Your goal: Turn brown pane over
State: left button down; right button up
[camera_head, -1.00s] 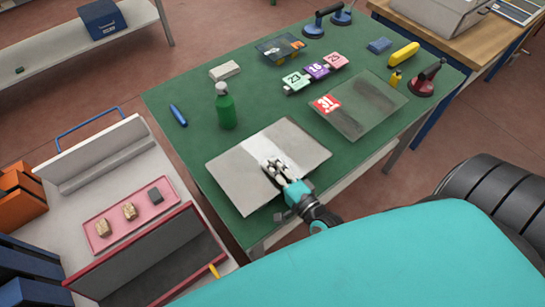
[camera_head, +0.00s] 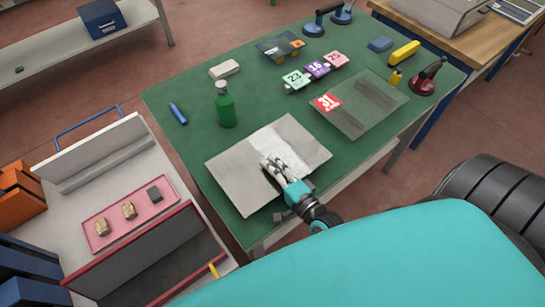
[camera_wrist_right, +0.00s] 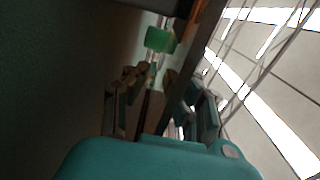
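A flat greyish-beige pane (camera_head: 232,174) lies on the green table near its front left corner, with a pale bright band across it. I take it for the brown pane; its brown tint hardly shows. My right gripper (camera_head: 272,164) is at the front edge of this pane, its fingers overlapping it in the head view. In the right wrist view the fingers (camera_wrist_right: 160,95) show on both sides of a dark, thin slanting edge; whether they press on it is unclear. My left gripper is not in view.
A translucent pane (camera_head: 385,118) with a red 31 label lies to the right on the green table (camera_head: 180,150). A green bottle (camera_head: 225,105) stands behind the near pane, and it shows in the wrist view (camera_wrist_right: 160,40). Numbered blocks (camera_head: 317,69) and a red suction lifter (camera_head: 427,78) stand farther back.

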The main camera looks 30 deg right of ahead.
jog(key=shift+o, duration=0.4)
jog(key=shift+s+f, duration=0.15)
jog(key=shift+f, duration=0.05)
jog(key=s, duration=0.4)
jog(key=s+d, duration=0.1)
jog(key=s, duration=0.2)
jog(key=s+r, duration=0.1)
jog(key=s, duration=0.3)
jog(key=shift+s+d, duration=0.35)
jog(key=shift+f, duration=0.1)
